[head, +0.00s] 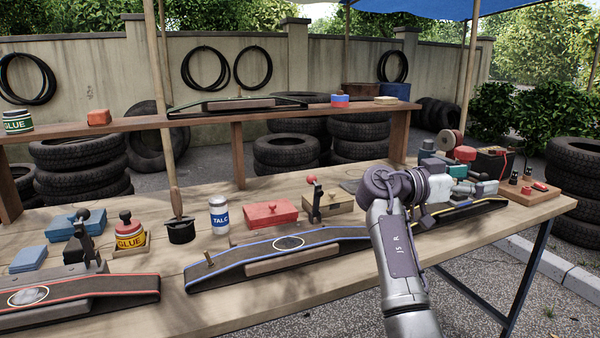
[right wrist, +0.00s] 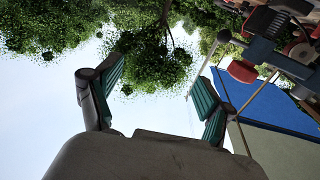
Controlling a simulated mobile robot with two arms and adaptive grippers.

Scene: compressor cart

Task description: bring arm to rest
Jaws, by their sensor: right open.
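My right arm (head: 400,260) rises from the lower right of the head view, in front of the workbench (head: 330,275). My left arm and gripper are not in the head view.
A blue-edged strip (head: 285,243) and a red-edged strip (head: 75,300) lie along the bench front. A talc bottle (head: 219,216), glue pot (head: 130,233), red box (head: 270,214) and lever tool (head: 317,205) stand left of my arm. Several small machine parts (head: 470,165) crowd its right.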

